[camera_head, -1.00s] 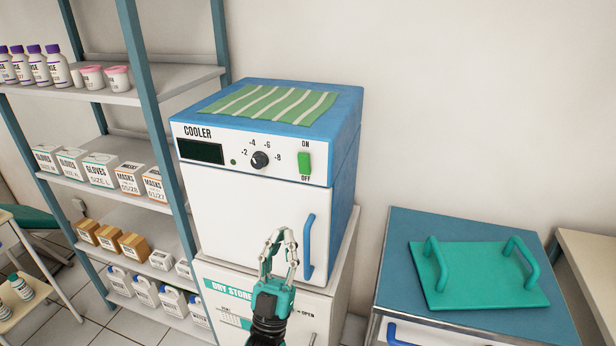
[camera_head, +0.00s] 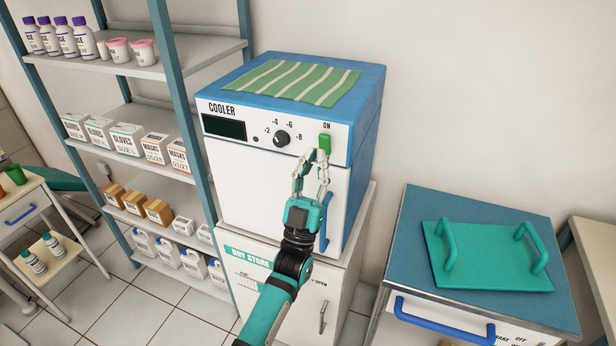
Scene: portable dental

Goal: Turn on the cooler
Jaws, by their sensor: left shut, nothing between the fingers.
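The cooler (camera_head: 272,175) is a white-fronted box with a blue top and side, standing on a white dry store cabinet (camera_head: 255,258). Its panel has a dark display (camera_head: 223,127), a black knob (camera_head: 282,139) and a green switch (camera_head: 324,143) with ON printed above it. The display is dark. My left gripper (camera_head: 321,154) is shut and empty, its fingertips at the lower end of the green switch, covering the OFF label. I cannot tell whether they touch it. The gripper hides part of the blue door handle. My right gripper is not in view.
A striped green cloth (camera_head: 290,81) lies on the cooler. A shelf rack (camera_head: 180,77) with bottles and boxes stands at the left. At the right, a blue-topped cabinet (camera_head: 400,262) carries a teal tray (camera_head: 490,268) with two handles. A small cart (camera_head: 45,207) stands at far left.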

